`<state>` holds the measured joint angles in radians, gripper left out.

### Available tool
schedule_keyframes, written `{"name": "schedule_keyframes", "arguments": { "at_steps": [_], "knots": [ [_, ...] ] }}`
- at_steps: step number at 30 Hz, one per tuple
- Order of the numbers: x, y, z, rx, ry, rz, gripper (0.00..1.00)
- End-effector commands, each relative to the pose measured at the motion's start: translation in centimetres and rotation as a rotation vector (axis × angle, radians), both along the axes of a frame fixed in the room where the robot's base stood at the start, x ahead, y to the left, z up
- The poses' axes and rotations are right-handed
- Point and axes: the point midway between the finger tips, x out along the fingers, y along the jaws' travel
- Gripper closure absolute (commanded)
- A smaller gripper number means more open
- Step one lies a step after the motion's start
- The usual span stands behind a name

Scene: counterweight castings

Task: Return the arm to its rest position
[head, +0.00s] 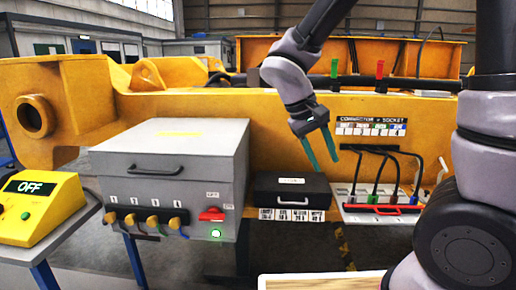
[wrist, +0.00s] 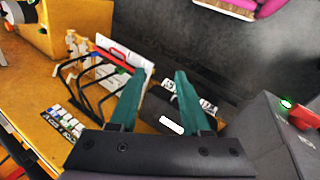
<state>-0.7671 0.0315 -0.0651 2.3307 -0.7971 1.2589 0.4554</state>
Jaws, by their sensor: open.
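My gripper (head: 322,150) is open and empty, with two teal fingers pointing down in the head view. It hangs in the air over the right part of a black case (head: 278,190) with a handle. In the wrist view the two fingers (wrist: 158,90) are spread apart with nothing between them. The black case (wrist: 160,118) shows partly behind and between them. My arm reaches in from the upper right of the head view.
A grey box (head: 170,165) with a handle, a red switch and a lit green lamp stands left. A yellow unit (head: 38,205) reads OFF. A white connector panel (head: 375,205) with cables stands right. A large yellow casting (head: 240,110) spans behind. A light-edged board (head: 320,282) lies at the front.

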Motion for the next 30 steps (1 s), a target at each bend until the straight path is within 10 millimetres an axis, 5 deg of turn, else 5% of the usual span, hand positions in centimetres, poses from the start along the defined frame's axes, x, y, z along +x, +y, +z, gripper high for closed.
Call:
{"name": "schedule_keyframes", "arguments": {
  "at_steps": [9,18,30],
  "knots": [
    [-1.8,-5.9,7.8,0.497,-0.193,-0.261,0.53],
    [-3.5,-8.9,14.0,0.751,-0.515,-0.361,0.53],
    [-3.8,-9.3,15.1,0.784,-0.589,-0.371,0.53]
  ]
}}
